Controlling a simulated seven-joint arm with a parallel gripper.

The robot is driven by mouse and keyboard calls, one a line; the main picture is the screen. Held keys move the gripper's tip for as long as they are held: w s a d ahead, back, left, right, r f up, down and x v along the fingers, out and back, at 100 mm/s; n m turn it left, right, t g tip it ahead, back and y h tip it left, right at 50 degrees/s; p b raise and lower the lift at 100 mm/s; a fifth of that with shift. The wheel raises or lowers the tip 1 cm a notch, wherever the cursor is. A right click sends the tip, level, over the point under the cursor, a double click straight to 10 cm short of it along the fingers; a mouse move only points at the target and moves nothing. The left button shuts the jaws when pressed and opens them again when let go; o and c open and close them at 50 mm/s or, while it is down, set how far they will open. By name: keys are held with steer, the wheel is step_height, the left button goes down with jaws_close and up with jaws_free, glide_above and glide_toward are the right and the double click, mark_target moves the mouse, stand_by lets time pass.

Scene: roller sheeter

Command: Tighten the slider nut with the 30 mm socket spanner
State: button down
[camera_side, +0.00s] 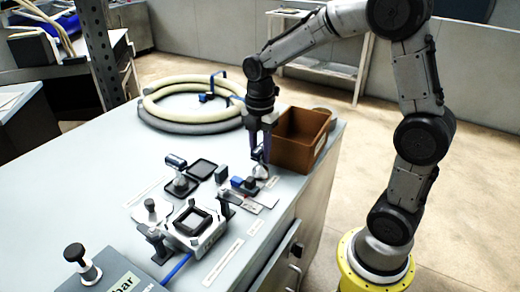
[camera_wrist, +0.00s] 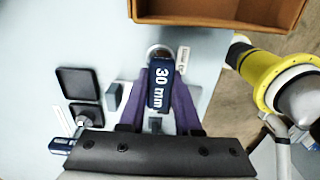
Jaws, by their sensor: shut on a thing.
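The 30 mm socket spanner (camera_wrist: 161,88) has a dark blue handle marked "30 mm" in white; a round metallic end shows at its far end in the wrist view. My gripper (camera_side: 262,158), with purple fingers, is shut on this handle, one finger on each side. In the side view it is low over the right part of the bench, beside the brown bin; I cannot tell whether the spanner touches its rest. A white clamp-like fixture (camera_side: 197,222) with a dark square frame stands nearer the front. I cannot make out the slider nut for certain.
The brown bin (camera_side: 301,138) stands close to my gripper. A second blue-handled tool (camera_side: 176,161) stands by an empty black tray (camera_side: 203,168). A coiled hose (camera_side: 190,104) lies at the back. A black knob (camera_side: 75,254) stands at the front left. The left bench top is clear.

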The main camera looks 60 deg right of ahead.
stand_by(0.3)
steer(key=m, duration=0.3)
steer(key=shift+m, duration=0.3)
steer(key=shift+m, duration=1.8)
